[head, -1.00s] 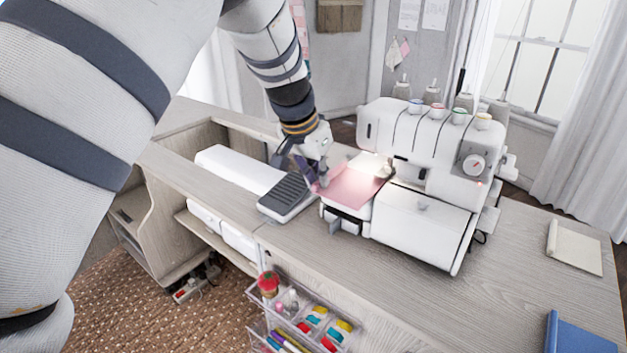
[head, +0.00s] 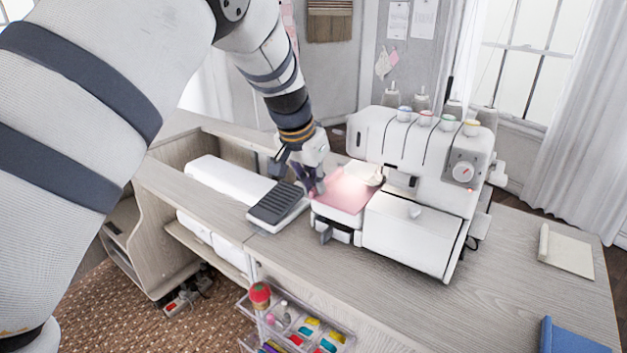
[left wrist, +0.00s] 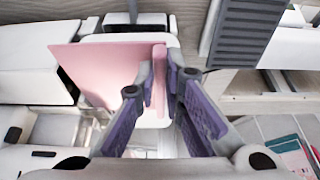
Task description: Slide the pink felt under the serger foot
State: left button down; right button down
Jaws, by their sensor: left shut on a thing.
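The pink felt (head: 347,194) lies flat over the white bed at the left front of the white serger (head: 418,160). My left gripper (head: 317,183) is shut on the felt's edge farthest from the machine. In the left wrist view, the gripper (left wrist: 160,85) pinches a raised strip along the felt (left wrist: 100,68), and its flat part spreads left toward the serger (left wrist: 30,72). The felt's inner edge is in the lit area by the needle. The foot is too small and bright to tell whether the felt is under it. My right gripper is out of view.
A grey ribbed foot pedal (head: 277,203) sits on the cabinet just left of the serger. A white rounded piece (head: 230,180) lies in the recess behind it. A clear drawer of supplies (head: 300,325) hangs below the front edge.

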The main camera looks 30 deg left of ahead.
pick_arm(q)
jog(key=c, duration=1.6)
grip_release()
